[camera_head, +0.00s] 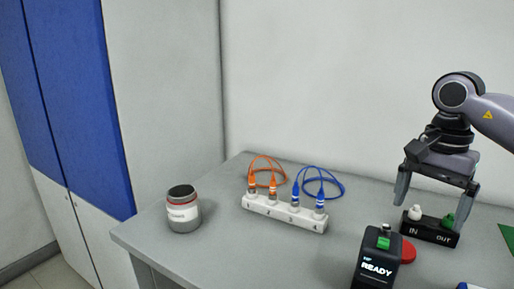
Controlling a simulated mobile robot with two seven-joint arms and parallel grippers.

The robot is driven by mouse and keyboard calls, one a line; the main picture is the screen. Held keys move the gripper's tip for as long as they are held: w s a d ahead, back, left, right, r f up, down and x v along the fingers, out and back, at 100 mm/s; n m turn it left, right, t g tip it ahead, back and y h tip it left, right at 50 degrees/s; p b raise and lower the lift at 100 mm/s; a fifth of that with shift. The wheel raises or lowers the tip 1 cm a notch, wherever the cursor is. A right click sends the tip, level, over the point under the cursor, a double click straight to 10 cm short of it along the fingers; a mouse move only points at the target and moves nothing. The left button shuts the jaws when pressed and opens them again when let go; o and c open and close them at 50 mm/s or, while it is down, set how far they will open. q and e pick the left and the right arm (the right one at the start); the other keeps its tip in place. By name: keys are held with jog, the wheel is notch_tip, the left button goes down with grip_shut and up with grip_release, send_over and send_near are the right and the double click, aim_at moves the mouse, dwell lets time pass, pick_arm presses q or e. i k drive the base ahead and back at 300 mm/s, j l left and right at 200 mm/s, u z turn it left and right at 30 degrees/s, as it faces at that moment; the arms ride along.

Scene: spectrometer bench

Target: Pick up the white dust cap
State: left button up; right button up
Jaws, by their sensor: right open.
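The small white dust cap (415,212) sits upright on the left part of a black block (430,232) marked IN and OUT, above the IN label. My right gripper (430,213) is open and points down over this block. Its left finger is close to the white cap's left side in the picture, and its right finger is by the green cap (448,221) above OUT. I cannot tell whether a finger touches either cap. My left gripper is not in view.
A black device (376,262) reading READY stands in front, with a red disc (408,251) beside it. A white rack (284,213) holds orange and blue cables. A grey jar (183,209) stands near the left table edge. The table (240,252) is clear between jar and device.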

aim_at(415, 214)
jog(key=k, duration=0.85)
